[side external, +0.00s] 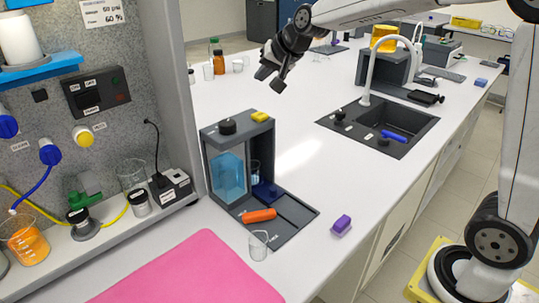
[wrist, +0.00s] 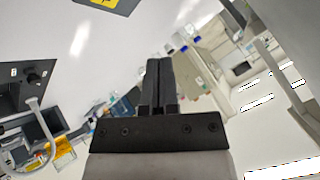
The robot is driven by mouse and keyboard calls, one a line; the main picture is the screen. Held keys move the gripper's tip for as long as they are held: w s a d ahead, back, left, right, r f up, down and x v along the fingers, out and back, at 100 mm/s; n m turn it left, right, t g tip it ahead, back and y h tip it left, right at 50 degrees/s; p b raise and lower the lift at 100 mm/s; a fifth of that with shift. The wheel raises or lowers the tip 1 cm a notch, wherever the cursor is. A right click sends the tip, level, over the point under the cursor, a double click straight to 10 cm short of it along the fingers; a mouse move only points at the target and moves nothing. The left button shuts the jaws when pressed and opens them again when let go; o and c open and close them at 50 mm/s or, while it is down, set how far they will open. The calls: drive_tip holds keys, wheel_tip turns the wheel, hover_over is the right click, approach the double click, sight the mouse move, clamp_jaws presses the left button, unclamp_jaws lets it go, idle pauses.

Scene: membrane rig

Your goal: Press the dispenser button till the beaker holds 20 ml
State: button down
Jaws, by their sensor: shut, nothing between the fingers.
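The dispenser (side external: 207,150) is a grey frame with a clear tank of blue liquid, a black knob (side external: 227,127) and a yellow button (side external: 260,116) on top. Another small clear beaker (side external: 258,246) stands at the near end of the grey tray. My gripper (side external: 271,79) is above and behind the dispenser in the side view, apart from the button. In the wrist view its fingers (wrist: 160,68) are together and hold nothing.
An orange cylinder (side external: 259,215) lies on the dispenser tray. A purple block (side external: 341,225) and a pink mat (side external: 190,275) lie nearby. A dark sink (side external: 365,136) with a tall white faucet is to the right. The white bench behind the dispenser is mostly clear.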

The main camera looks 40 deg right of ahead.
sight(256, 114)
drive_tip(key=shift+w+d+r, duration=0.1)
drive_tip(key=shift+w+r, duration=0.35)
drive_tip(key=shift+r, duration=0.2)
drive_tip(key=shift+f, duration=0.1)
drive_tip(key=shift+f, duration=4.3)
drive_tip(key=shift+f, duration=1.05)
drive_tip(key=shift+r, duration=0.1)
idle(0.3)
drive_tip(key=shift+r, duration=0.95)
drive_tip(key=shift+r, duration=2.5)
